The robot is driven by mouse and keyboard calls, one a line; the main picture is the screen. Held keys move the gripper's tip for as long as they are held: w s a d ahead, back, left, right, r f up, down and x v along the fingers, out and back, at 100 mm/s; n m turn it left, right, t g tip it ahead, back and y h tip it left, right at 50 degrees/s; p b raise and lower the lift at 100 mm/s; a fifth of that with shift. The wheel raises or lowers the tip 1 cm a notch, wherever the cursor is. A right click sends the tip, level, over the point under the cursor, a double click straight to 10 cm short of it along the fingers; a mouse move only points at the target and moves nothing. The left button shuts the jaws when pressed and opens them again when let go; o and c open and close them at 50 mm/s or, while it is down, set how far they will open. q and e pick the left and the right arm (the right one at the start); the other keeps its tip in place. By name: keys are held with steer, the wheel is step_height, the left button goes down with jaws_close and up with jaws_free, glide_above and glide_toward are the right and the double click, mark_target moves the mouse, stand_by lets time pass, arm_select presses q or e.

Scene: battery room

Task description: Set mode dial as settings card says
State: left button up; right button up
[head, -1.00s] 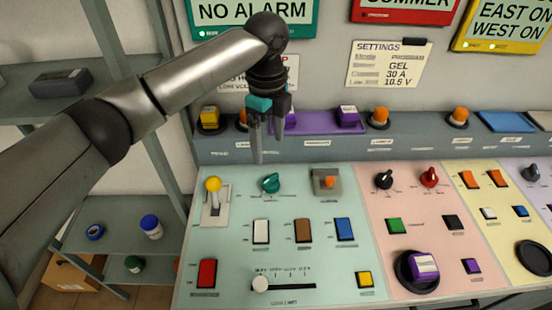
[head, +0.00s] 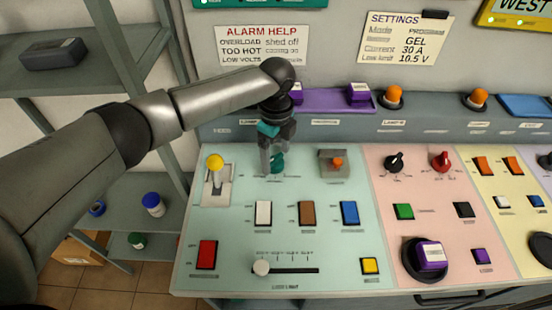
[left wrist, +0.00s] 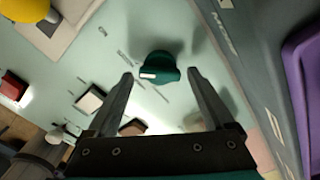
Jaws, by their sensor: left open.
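The settings card (head: 405,38) is on the back wall; it reads Mode, Battery GEL, Current 30 A, Low limit 10.5 V, with the mode value too small to read surely. A teal dial (head: 279,162) sits on the pale green panel, partly behind my left gripper (head: 271,168) in the head view. In the left wrist view the teal dial (left wrist: 158,67) with its white pointer mark lies between and just beyond the fingertips of my left gripper (left wrist: 160,75). The jaws are open on either side, apart from the dial. My right gripper is not in view.
A yellow-topped lever (head: 215,164) stands left of the dial, and an orange toggle (head: 337,162) right of it. Rocker switches and a slider (head: 262,268) lie in front. Black (head: 394,162) and red (head: 441,161) knobs are on the pink panel. A purple tray (head: 335,101) lies behind.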

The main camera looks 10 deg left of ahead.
arm_select(q)
steer(key=shift+f, duration=0.8)
steer(key=shift+c, duration=0.4)
steer(key=c, duration=1.1)
steer(key=n+p, duration=0.1)
steer(key=p, duration=0.1)
steer(key=n+p, duration=0.2)
steer(key=shift+r+n, duration=0.25)
steer(key=shift+n, duration=0.05)
steer(key=shift+c, duration=0.2)
steer(key=n+p, duration=0.3)
steer(key=shift+n, duration=0.3)
steer(key=n+p, duration=0.3)
steer(key=n, duration=0.2)
steer(key=shift+w+f, duration=0.1)
steer(key=n+p, duration=0.2)
steer(key=n, duration=0.3)
steer(key=shift+w+f+n, duration=0.1)
steer(key=shift+n, duration=0.2)
